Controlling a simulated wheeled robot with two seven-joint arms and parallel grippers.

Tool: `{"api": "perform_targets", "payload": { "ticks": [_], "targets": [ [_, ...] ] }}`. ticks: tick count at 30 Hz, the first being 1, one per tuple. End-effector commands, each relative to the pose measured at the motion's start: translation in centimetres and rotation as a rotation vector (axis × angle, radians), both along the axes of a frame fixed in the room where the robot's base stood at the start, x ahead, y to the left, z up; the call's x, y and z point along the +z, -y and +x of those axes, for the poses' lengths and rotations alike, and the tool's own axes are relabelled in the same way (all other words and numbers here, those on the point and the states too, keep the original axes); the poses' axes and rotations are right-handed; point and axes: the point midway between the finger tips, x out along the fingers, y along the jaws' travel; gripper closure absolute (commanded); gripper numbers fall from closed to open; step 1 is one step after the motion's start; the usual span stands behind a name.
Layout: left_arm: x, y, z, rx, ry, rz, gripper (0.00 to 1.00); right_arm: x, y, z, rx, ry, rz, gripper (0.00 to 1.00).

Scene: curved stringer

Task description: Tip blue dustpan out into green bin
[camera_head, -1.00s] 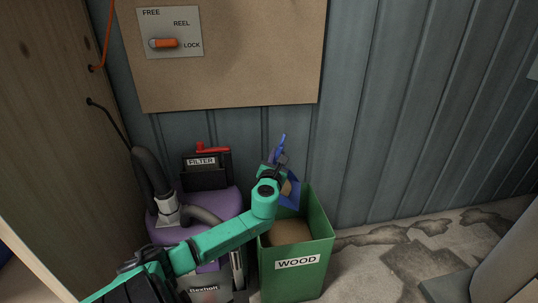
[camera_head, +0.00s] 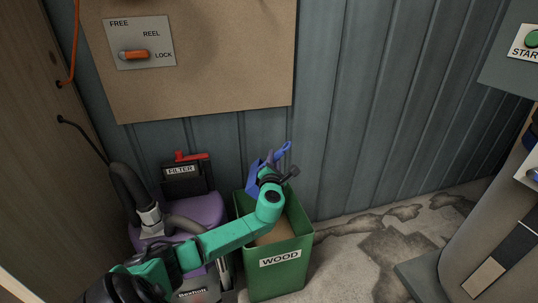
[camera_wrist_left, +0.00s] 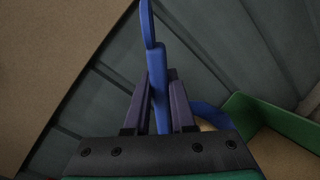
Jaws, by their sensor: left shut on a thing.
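My left gripper (camera_head: 270,168) is above the back of the green bin (camera_head: 278,277). In the left wrist view its purple fingers (camera_wrist_left: 160,103) are shut on the handle of the blue dustpan (camera_wrist_left: 158,85). In the head view the dustpan (camera_head: 253,178) shows as a blue edge left of the gripper, its handle pointing up and right. Its pan is mostly hidden, and I cannot tell whether it holds anything. The bin, labelled WOOD, stands open with brown material (camera_head: 272,236) inside. Its green wall (camera_wrist_left: 255,118) is at right in the wrist view. My right gripper is out of view.
A purple-topped vacuum (camera_head: 195,212) with a grey hose stands left of the bin, with a FILTER box (camera_head: 182,176) behind it. A brown board with a FREE/REEL/LOCK switch (camera_head: 140,42) hangs above. Cracked floor (camera_head: 350,250) is open to the right, before a grey machine.

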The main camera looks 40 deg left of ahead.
Motion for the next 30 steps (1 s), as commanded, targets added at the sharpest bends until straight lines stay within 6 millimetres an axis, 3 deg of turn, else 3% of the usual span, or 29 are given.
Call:
{"api": "perform_targets", "payload": {
  "ticks": [18,30],
  "targets": [
    [0.3,3.6,2.6,0.000,-0.161,0.224,1.00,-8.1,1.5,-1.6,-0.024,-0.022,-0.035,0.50],
    [0.0,3.9,2.8,0.000,-0.180,0.250,1.00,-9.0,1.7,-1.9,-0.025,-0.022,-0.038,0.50]
  ]
}}
